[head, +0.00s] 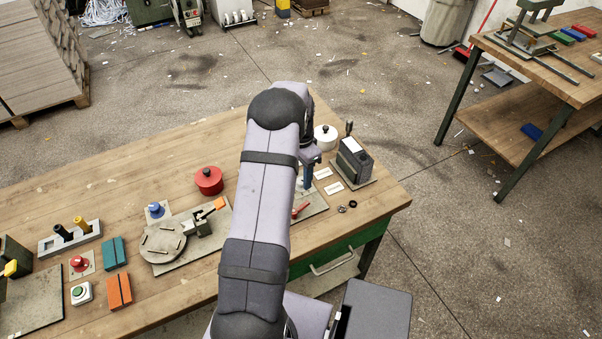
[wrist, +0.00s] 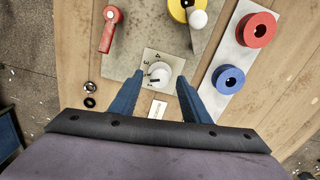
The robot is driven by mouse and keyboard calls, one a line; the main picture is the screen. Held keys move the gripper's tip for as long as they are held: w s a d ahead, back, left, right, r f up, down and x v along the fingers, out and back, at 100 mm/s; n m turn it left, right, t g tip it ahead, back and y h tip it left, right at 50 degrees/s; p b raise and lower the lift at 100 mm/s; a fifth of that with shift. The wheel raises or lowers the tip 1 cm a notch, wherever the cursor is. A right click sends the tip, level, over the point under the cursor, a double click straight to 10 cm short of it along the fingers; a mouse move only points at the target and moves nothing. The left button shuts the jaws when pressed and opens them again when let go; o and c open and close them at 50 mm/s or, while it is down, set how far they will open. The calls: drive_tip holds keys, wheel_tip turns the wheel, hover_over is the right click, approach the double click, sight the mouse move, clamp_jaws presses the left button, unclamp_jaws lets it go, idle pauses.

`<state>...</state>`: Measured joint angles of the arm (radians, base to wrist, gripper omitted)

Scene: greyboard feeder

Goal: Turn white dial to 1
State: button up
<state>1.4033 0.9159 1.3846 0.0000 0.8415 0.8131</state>
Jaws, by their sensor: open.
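The white dial (wrist: 158,73) sits on a square pale plate (wrist: 150,57) with small dark figures along its left side, in the wrist view. A dark mark on the dial appears toward its lower left; I cannot tell for sure which figure it meets. My gripper (wrist: 160,81) is open, with one blue finger on each side of the dial. Whether the fingers touch it is unclear. In the head view my gripper (head: 307,172) is low over the right part of the table, and my arm hides the dial.
In the wrist view a red lever (wrist: 109,32) is at upper left, a yellow part with a white knob (wrist: 197,18) above, and blue (wrist: 229,78) and red (wrist: 256,29) round parts at right. Two dark rings (wrist: 90,94) and a white label (wrist: 158,109) lie near.

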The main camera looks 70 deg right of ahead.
drive_tip(key=shift+f, duration=0.35)
drive_tip(key=shift+c, duration=0.6)
drive_tip(key=c, duration=1)
drive_tip(key=shift+o, duration=0.4)
drive_tip(key=shift+n, duration=0.4)
drive_tip(key=n+b, duration=0.1)
drive_tip(key=n, duration=0.2)
drive_tip(key=n+b, duration=0.1)
drive_tip(key=n, duration=0.4)
drive_tip(key=shift+r, duration=0.1)
